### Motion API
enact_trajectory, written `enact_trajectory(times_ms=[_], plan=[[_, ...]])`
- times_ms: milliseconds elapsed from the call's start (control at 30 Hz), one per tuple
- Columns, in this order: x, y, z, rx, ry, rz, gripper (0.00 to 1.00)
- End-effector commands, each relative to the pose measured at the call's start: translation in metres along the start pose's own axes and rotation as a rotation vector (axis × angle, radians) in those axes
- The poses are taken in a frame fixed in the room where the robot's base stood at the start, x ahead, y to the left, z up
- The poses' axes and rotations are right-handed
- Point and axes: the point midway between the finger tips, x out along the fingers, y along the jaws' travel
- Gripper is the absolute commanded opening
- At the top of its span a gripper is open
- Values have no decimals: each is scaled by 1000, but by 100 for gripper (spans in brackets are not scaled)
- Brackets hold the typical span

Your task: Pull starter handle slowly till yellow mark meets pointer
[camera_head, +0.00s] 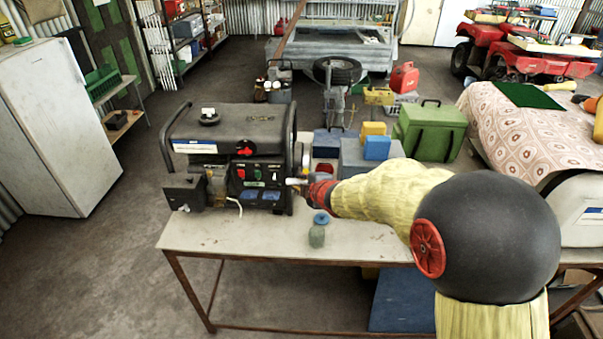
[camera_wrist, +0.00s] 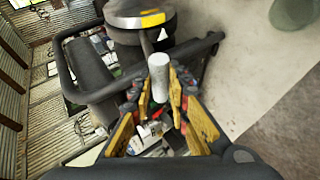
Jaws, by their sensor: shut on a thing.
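A generator (camera_head: 235,150) in a black tubular frame stands on the bench. The starter handle is a pale grey cylinder (camera_wrist: 159,76) between the fingertips of my gripper (camera_wrist: 156,97) in the wrist view. My gripper, with yellow finger pads, is shut on it. A thin line runs from the handle up to a grey and black disc (camera_wrist: 120,18), which bears a yellow mark (camera_wrist: 152,18) on its rim. I cannot clearly make out the pointer. In the head view my gripper (camera_head: 301,183) is at the generator's right side, and the pale handle end shows at its tip.
A blue round thing (camera_head: 321,218) and a green-grey one (camera_head: 317,237) stand there. Grey (camera_head: 365,158) and green boxes (camera_head: 430,130) lie behind my arm. A frame bar (camera_wrist: 185,50) passes close behind the handle.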

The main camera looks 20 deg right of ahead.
Motion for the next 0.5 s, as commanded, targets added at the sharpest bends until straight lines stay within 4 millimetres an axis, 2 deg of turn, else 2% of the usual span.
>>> enact_trajectory(times_ms=[300,333,500], plan=[[3,0,1,0,0,-1,0],[3,0,1,0,0,-1,19],[3,0,1,0,0,-1,29]])
